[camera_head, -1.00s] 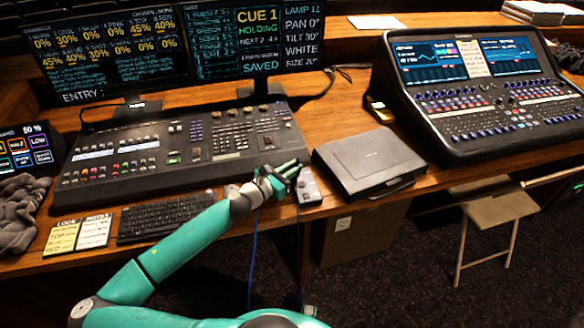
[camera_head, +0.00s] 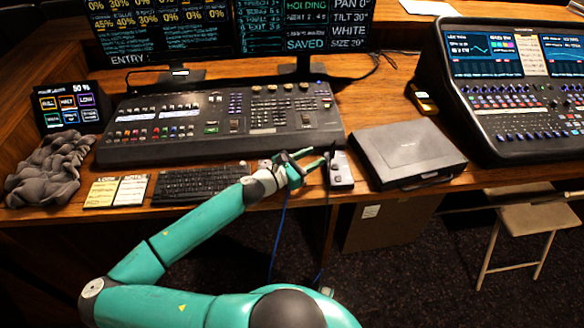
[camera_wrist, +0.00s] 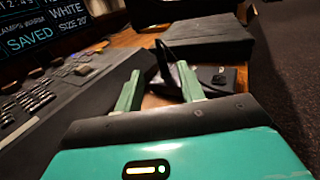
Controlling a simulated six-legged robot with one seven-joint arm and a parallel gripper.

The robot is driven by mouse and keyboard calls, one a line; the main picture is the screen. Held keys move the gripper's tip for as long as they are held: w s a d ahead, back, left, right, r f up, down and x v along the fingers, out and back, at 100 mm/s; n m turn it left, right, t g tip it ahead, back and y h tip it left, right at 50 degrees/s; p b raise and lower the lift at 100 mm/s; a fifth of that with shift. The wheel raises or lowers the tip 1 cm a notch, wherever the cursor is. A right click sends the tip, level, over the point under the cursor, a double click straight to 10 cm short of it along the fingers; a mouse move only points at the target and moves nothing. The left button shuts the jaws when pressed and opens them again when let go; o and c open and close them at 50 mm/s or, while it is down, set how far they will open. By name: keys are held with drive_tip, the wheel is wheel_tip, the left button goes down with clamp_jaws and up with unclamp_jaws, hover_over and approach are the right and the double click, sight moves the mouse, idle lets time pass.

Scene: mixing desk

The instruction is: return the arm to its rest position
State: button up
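My teal arm reaches up from the bottom of the head view to the desk's front edge. A small grey device (camera_head: 341,170) with dark knobs lies on the desk just right of the fingertips. It also shows beyond the fingers in the wrist view (camera_wrist: 228,78). I cannot tell whether a finger touches it.
The lighting console (camera_head: 215,123) stands behind my gripper. A keyboard (camera_head: 203,184) lies to the left. A closed black laptop-like case (camera_head: 408,152) lies to the right, and a sound desk (camera_head: 520,100) stands farther right. A folding chair (camera_head: 525,225) stands in front of the desk.

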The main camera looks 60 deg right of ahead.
drive_tip(key=v, duration=0.7)
drive_tip(key=shift+w+a, duration=0.15)
drive_tip(key=shift+a, duration=0.15)
